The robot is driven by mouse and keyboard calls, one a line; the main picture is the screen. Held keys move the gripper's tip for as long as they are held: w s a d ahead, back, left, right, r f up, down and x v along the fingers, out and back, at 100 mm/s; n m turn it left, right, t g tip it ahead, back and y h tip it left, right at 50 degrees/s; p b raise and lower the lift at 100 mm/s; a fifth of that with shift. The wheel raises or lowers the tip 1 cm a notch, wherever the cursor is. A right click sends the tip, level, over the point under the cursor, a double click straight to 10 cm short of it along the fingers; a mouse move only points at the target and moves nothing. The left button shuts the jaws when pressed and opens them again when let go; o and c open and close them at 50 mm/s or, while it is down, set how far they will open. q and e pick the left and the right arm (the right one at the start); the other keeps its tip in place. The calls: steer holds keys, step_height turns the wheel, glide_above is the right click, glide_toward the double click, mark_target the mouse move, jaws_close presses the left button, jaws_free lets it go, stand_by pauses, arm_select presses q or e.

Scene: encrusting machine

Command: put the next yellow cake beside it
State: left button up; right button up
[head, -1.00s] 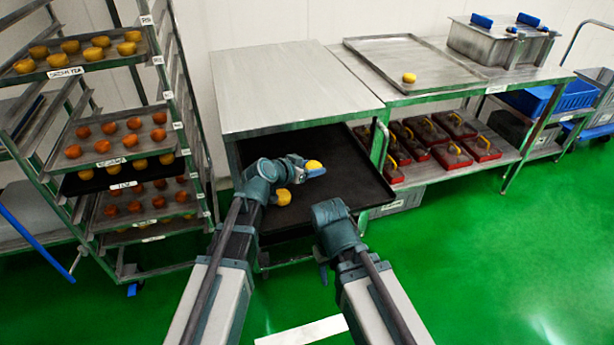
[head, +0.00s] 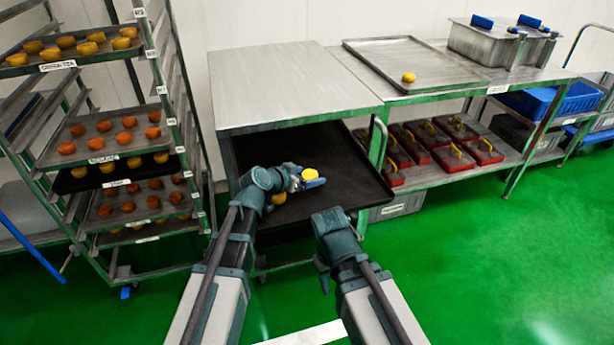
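My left gripper (head: 312,181) is over the black tray (head: 345,188) and appears shut on a yellow cake (head: 309,174), holding it above the tray. Another yellow cake (head: 279,198) is on the black tray, partly hidden behind my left wrist. A single yellow cake (head: 409,77) sits on the metal tray (head: 375,53) on the right-hand table. My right gripper (head: 324,281) hangs low in front of the black tray, away from the cakes. Its fingers are too small and dark to tell if they are open.
A rack (head: 190,130) with trays of yellow and orange-brown cakes stands at the left. A bare steel tabletop (head: 290,88) overhangs the back of the black tray. Red boxes with yellow handles (head: 452,157) fill the right shelf. The green floor at the right is clear.

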arm_select(q)
steer(key=shift+r, duration=0.25)
steer(key=p+v, duration=0.6)
steer(key=v, duration=0.6)
steer(key=s+d+r+g+y+p, duration=0.1)
steer(key=s+d+r+g+p, duration=0.2)
steer(key=s+p, duration=0.3)
steer(key=s+d+r+g+y+p, duration=0.25)
steer(key=s+g+p, duration=0.2)
steer(key=p, duration=0.45)
steer(key=s+a+r+n+g+y+p, duration=0.2)
steer(key=s+a+r+n+y+p, duration=0.1)
steer(key=s+r+p, duration=0.4)
steer(key=shift+s+a+n+g+y+p, duration=0.35)
steer(key=shift+s+a+y+p, duration=0.1)
steer(key=shift+s+y+p, duration=0.6)
